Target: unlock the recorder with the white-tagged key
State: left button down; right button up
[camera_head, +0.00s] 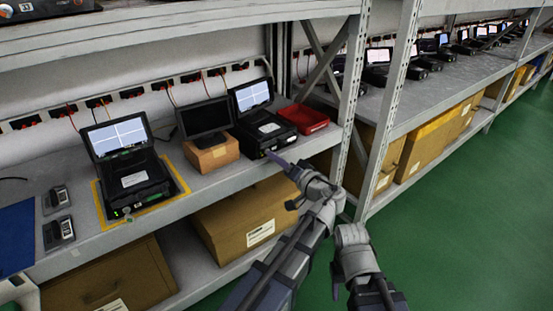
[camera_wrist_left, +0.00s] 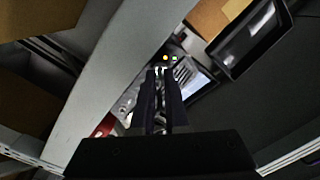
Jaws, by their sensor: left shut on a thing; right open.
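My left gripper (camera_head: 270,154) reaches to the front of the black recorder (camera_head: 268,130) with a lit screen, beside the red tray. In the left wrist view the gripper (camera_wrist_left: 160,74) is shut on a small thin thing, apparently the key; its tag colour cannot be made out. The fingertips are close to the recorder's yellow and green lights; whether the key touches the lock cannot be told. Another black recorder (camera_head: 134,180) stands further left inside yellow tape, with a small pale thing at its front. My right gripper (camera_head: 345,268) is open, low beside the shelf.
A red tray (camera_head: 306,119) sits right of the recorder. A dark monitor on a cardboard box (camera_head: 212,153) stands to its left. A shelf post (camera_head: 352,85) rises close to my left arm. Two handheld devices (camera_head: 57,215) lie far left. Green floor (camera_head: 455,210) is clear at right.

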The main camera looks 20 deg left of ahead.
dwell(0.5)
pick_arm(q)
jog(key=c, duration=1.3)
grip_release()
